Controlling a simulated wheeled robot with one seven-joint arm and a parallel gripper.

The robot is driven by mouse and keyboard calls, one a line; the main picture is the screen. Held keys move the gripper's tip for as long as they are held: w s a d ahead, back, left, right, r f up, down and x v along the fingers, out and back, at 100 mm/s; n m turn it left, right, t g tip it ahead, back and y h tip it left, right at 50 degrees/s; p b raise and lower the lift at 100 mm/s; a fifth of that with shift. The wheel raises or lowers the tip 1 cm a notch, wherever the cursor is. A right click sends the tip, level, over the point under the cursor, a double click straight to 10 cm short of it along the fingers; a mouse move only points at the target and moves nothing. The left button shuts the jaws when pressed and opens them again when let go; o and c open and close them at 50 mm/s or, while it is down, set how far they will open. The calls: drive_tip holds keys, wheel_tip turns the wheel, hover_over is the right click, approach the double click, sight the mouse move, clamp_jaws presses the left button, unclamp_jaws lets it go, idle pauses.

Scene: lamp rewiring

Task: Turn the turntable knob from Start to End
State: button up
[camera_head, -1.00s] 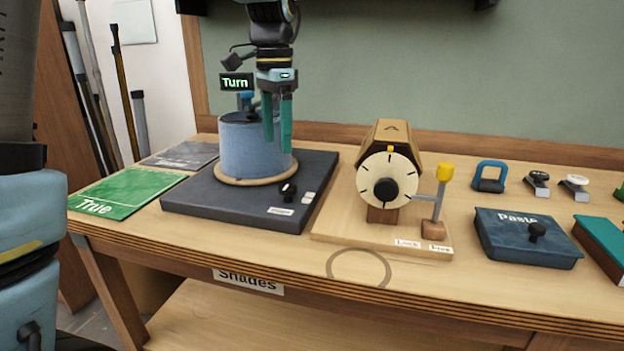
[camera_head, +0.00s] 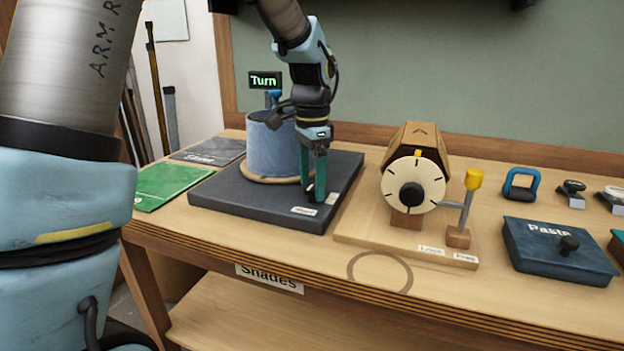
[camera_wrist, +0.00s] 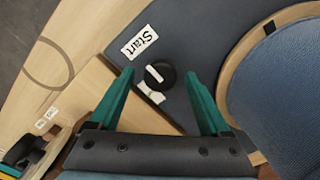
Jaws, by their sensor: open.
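The turntable knob (camera_wrist: 160,75) is a small black round knob with a white pointer line, on the dark turntable base (camera_head: 230,205). A white "Start" label (camera_wrist: 140,42) lies beside it, and another white label (camera_wrist: 151,92) on its other side is too small to read. My gripper (camera_wrist: 160,76) is open with its two green fingers on either side of the knob; I cannot tell whether they touch it. In the head view my gripper (camera_head: 313,192) is low at the base's front right and mostly hides the knob. A blue drum shade (camera_head: 272,145) stands on the turntable's wooden disc.
A "Turn" sign (camera_head: 265,80) stands behind the shade. A wooden dial device (camera_head: 414,185) with a yellow-tipped lever (camera_head: 472,180) is to the right, with a "Paste" box (camera_head: 555,250) beyond. A green card (camera_head: 163,185) lies left. The table front is mostly clear.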

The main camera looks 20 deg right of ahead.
clamp_jaws()
idle(0.7)
